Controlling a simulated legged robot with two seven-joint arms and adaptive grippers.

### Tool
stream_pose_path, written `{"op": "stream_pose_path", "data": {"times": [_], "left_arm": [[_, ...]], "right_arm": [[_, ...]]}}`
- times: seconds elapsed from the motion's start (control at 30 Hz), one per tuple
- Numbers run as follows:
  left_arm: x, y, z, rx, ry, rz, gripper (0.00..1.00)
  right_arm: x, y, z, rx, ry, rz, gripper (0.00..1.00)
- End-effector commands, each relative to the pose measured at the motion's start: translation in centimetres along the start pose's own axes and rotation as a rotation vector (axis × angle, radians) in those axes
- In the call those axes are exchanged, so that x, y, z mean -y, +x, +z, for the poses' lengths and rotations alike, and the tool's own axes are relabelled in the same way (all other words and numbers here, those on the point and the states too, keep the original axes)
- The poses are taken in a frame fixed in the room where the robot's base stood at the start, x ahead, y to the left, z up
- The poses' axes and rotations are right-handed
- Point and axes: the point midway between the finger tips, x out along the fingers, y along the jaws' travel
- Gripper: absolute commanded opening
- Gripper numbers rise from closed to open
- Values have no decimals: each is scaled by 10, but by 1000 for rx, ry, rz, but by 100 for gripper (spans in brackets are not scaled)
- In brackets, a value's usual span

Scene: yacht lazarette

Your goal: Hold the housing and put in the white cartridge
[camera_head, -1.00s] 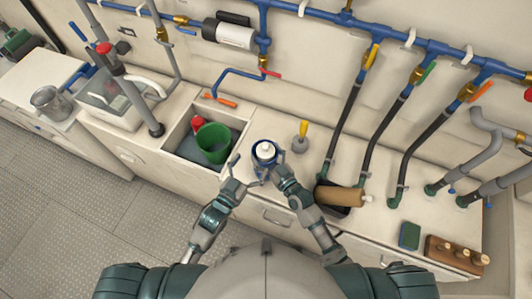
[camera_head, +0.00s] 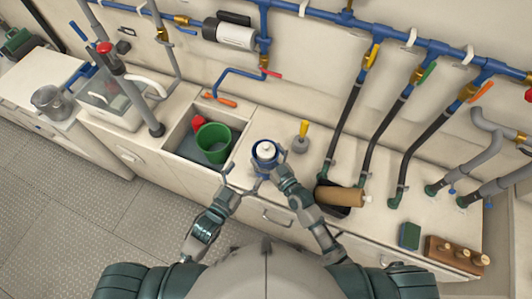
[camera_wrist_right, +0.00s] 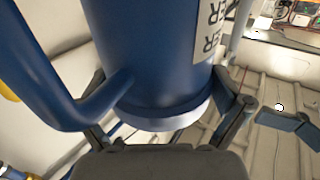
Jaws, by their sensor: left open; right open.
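The blue housing (camera_head: 264,160) stands upright on the bench, right of the sink. A white piece with a small knob, seemingly the white cartridge (camera_head: 266,148), shows inside its top rim; how deep it sits I cannot tell. In the right wrist view the housing (camera_wrist_right: 150,65) is a blue cylinder with a blue handle, a pale lower rim and a partly cut-off label. My right gripper (camera_head: 273,164) is open, with its fingers on both sides of the housing; contact is unclear. My left gripper (camera_head: 242,177) is open and empty, in front and left of the housing.
A green bucket (camera_head: 213,142) sits in the sink. A yellow-handled tool (camera_head: 302,134) stands right of the housing. A tan roll (camera_head: 340,196) lies on a black tray farther right. A green sponge (camera_head: 409,235) and wooden rack (camera_head: 455,254) are at the right.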

Motion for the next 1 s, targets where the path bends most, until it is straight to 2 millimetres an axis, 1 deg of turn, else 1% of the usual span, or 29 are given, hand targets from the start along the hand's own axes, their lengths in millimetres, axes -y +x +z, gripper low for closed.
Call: {"op": "stream_pose_path", "data": {"times": [0.07, 0.17, 0.27, 0.5, 0.6, 0.7, 0.83, 1.0], "left_arm": [[0, 0, 0, 0, 0, 0, 97], [0, 0, 0, 0, 0, 0, 97], [0, 0, 0, 0, 0, 0, 97], [0, 0, 0, 0, 0, 0, 97], [0, 0, 0, 0, 0, 0, 97], [0, 0, 0, 0, 0, 0, 97], [0, 0, 0, 0, 0, 0, 97], [0, 0, 0, 0, 0, 0, 97]], "right_arm": [[0, -1, 0, 0, 0, 0, 100], [0, -8, 1, 1, -1, 1, 100], [0, -25, 2, 2, -2, 0, 100], [0, -79, 2, 5, -2, 0, 100], [0, -97, 2, 4, -1, -1, 100], [0, -110, 2, 4, 0, 0, 100], [0, -118, 2, 2, 0, 0, 100], [0, -119, 1, 1, 0, 0, 100]]}}
